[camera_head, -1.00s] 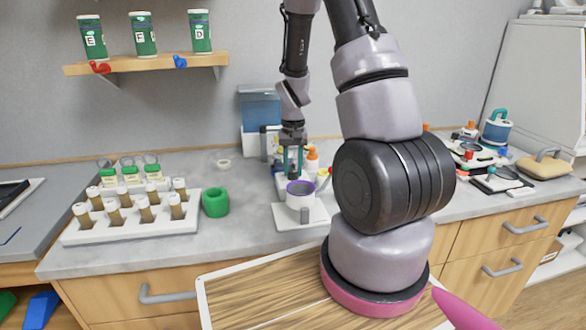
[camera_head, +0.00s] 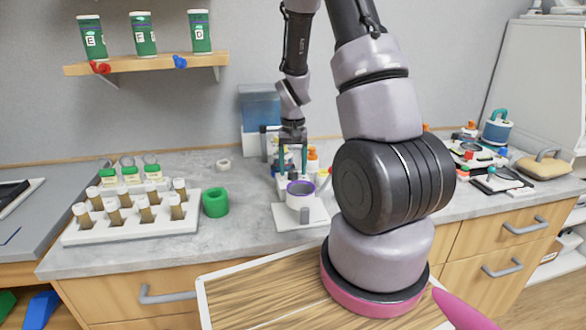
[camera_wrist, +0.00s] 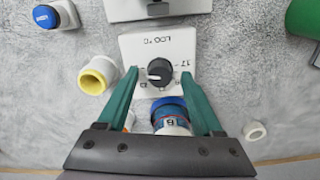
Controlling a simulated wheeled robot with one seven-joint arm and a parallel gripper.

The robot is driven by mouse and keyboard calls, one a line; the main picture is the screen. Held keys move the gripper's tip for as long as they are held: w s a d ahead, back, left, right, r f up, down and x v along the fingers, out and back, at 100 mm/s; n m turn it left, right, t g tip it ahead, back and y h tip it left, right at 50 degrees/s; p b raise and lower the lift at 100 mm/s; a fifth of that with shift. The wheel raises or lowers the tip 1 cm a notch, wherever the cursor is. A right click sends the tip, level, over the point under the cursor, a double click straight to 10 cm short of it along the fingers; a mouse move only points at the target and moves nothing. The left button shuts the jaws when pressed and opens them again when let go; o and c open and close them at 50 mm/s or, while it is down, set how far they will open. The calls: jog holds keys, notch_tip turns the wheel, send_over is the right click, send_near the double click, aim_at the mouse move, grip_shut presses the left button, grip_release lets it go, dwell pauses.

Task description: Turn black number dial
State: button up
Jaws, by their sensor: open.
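The black number dial (camera_wrist: 160,71) sits on a white panel (camera_wrist: 158,49) with printed numbers and letters in the wrist view. My gripper (camera_wrist: 160,74) is open, with one green finger to each side of the dial and visible gaps between. Nothing is held. I cannot tell from this view whether the fingertips are level with the dial. In the head view my gripper (camera_head: 293,160) points down over the back of the counter, behind a white cup-like vessel, and the dial cannot be made out there.
A blue-lidded jar (camera_wrist: 171,115) stands close to the dial panel, between my fingers. In the head view a white vial rack (camera_head: 130,222) and a green ring (camera_head: 215,203) are left of my gripper.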

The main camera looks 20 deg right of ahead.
notch_tip(320, 180, up, 10)
jog(key=shift+r, duration=0.2)
dwell(0.5)
notch_tip(320, 180, up, 14)
jog(key=t+y, duration=0.1)
jog(key=t, duration=0.2)
send_over(293, 171)
jog(key=s+a, duration=0.4)
jog(key=s, duration=0.2)
jog(key=s+a+r+t+y, duration=0.1)
jog(key=s+a+r+t, duration=0.2)
jog(key=s+r, duration=0.6)
jog(key=s+t, duration=0.1)
jog(key=s, duration=0.2)
jog(key=shift+a, duration=0.2)
